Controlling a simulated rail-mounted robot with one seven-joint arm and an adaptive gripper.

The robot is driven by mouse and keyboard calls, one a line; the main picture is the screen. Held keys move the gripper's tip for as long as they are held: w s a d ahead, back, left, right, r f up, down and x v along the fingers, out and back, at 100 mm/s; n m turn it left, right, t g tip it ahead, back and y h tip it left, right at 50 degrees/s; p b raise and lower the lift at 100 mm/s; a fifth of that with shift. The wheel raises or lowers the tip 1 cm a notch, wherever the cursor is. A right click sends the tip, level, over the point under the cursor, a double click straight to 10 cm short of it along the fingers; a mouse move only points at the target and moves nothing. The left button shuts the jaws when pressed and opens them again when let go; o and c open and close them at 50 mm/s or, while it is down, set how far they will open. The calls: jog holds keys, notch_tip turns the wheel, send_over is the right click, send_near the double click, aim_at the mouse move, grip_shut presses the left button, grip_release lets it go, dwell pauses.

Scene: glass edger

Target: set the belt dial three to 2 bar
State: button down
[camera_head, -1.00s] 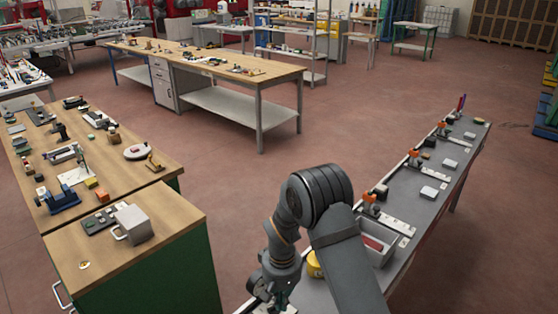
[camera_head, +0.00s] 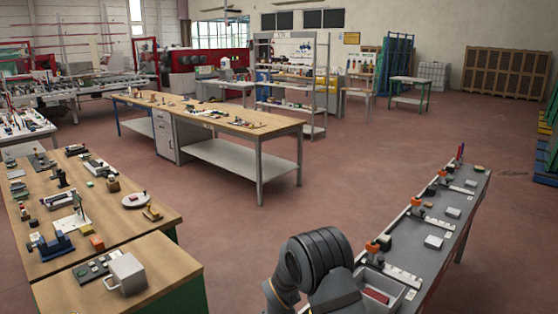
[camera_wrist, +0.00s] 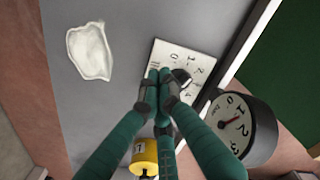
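In the wrist view, a white dial plate (camera_wrist: 175,56) with printed numbers lies on the grey bench top. A small dark knob with a pale edge (camera_wrist: 183,77) shows on it, partly hidden by my fingers. My gripper (camera_wrist: 161,78) is over the plate, its green fingers drawn together with no clear gap at the tips. I cannot tell whether they touch the knob. Right of it is a round dark gauge (camera_wrist: 233,126) with a white face. In the head view my gripper is below the frame.
A yellow cylinder (camera_wrist: 145,157) stands close to my fingers, and a crumpled white piece (camera_wrist: 90,51) lies left of the plate. In the head view, the grey bench (camera_head: 452,212) holds several orange-topped fixtures and a grey bin (camera_head: 398,300). Wooden workbenches stand at left; the floor between is clear.

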jog(key=shift+w+a, duration=0.3)
jog(key=shift+w, duration=0.1)
dwell(0.5)
jog(key=shift+s+a+b, duration=0.2)
jog(key=shift+a+b, duration=0.4)
jog(key=shift+b, duration=0.75)
jog(key=shift+s, duration=0.1)
dwell(0.6)
jog(key=shift+s+b, duration=0.25)
jog(key=shift+b, duration=0.05)
notch_tip(320, 180, up, 6)
jog(key=p, duration=0.4)
